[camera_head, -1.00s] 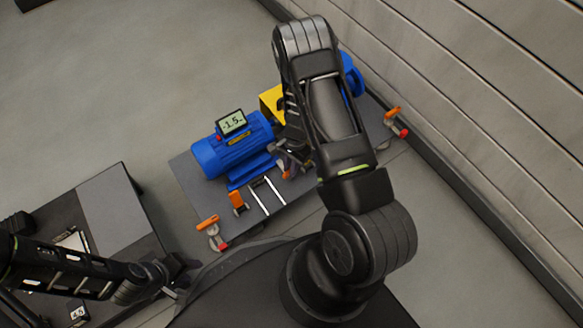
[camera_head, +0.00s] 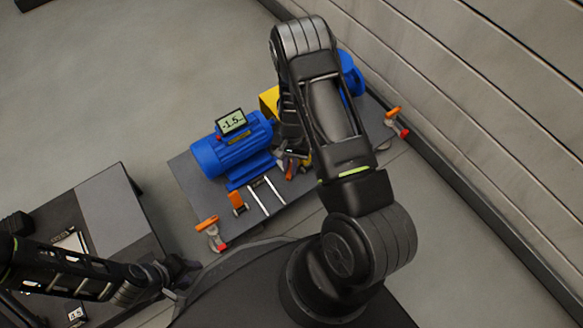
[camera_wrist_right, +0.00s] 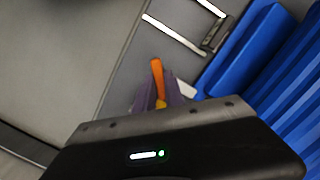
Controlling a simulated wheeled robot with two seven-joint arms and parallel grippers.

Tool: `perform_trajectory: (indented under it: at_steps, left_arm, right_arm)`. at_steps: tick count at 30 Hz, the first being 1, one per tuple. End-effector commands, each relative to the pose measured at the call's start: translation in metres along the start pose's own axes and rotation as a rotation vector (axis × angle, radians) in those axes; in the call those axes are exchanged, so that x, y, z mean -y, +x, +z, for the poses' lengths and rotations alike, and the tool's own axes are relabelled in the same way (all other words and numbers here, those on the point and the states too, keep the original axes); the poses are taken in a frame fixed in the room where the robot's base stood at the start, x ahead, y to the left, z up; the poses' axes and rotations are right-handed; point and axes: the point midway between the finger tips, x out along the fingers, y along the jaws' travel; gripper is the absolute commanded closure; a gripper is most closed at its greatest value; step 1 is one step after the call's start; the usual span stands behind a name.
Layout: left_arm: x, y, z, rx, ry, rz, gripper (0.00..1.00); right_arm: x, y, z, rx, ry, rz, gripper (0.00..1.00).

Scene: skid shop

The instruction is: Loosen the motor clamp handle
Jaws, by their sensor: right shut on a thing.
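The blue motor (camera_head: 232,148) sits on the grey skid with a small display reading -1.5 on top. My right gripper (camera_head: 293,160) reaches down at the motor's right side, partly hidden by my own arm. It is shut on an orange clamp handle (camera_head: 289,170); in the right wrist view the orange handle (camera_wrist_right: 157,72) sticks out from between the fingers (camera_wrist_right: 160,98). Another orange clamp handle (camera_head: 237,201) stands at the motor's front left corner. My left gripper (camera_head: 180,275) is far to the left, near the dark table, too small to tell its opening.
The skid plate (camera_head: 190,185) carries orange and red clamps at its front corner (camera_head: 212,232) and right end (camera_head: 396,122). A yellow guard (camera_head: 269,97) and a blue pump (camera_head: 351,75) are partly behind my arm. A ribbed wall (camera_head: 480,90) runs along the right.

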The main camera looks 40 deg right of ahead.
Motion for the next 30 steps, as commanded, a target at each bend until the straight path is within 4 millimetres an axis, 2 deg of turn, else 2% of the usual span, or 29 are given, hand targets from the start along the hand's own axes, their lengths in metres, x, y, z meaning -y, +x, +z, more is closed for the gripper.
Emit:
perform_trajectory:
  at_steps: [1, 7, 14, 21, 28, 30]
  left_arm:
    - [0.0002, 0.0007, 0.0000, 0.000, 0.000, 0.000, 0.64]
    - [0.0015, 0.0040, 0.0002, 0.000, 0.000, 0.000, 0.64]
    - [0.0013, 0.0035, 0.0002, 0.000, 0.000, 0.000, 0.64]
    - [0.0024, 0.0065, 0.0003, 0.000, 0.000, 0.000, 0.64]
    - [0.0023, 0.0062, 0.0003, 0.000, 0.000, 0.000, 0.64]
    - [0.0026, 0.0071, 0.0003, 0.000, 0.000, 0.000, 0.64]
  right_arm:
    - [-0.0061, 0.0029, 0.0041, 0.012, -0.015, 0.013, 1.00]
    - [-0.0074, 0.0035, 0.0047, 0.016, -0.235, 0.047, 1.00]
    - [-0.0090, 0.0031, 0.0047, 0.017, -0.244, 0.051, 1.00]
    - [-0.0100, 0.0034, 0.0039, 0.018, -0.481, 0.087, 1.00]
    - [-0.0106, 0.0032, 0.0039, 0.019, -0.493, 0.089, 1.00]
    - [-0.0103, 0.0035, 0.0040, 0.019, -0.544, 0.096, 1.00]
